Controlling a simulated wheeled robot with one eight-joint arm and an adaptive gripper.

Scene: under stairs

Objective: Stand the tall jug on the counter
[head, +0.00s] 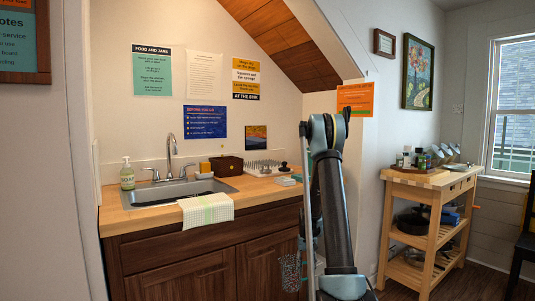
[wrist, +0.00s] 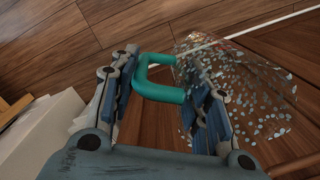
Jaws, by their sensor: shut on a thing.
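The tall jug (wrist: 245,90) is clear and speckled, with a teal handle (wrist: 155,92). In the wrist view my gripper (wrist: 155,80) is shut on the jug, with the handle between its fingers. The jug body lies beyond the right finger. In the head view the jug (head: 290,272) hangs low in front of the cabinet doors, below the counter top, just left of my arm. My arm hides part of it and most of the gripper. The wooden counter (head: 135,222) has a sink in it.
On the counter are a soap bottle (head: 127,174), a faucet (head: 171,158), a brown basket (head: 226,166) and a white drying rack (head: 262,169). A green-striped towel (head: 207,210) drapes over the front edge. The front strip right of the towel looks clear. A wooden cart (head: 432,184) stands at right.

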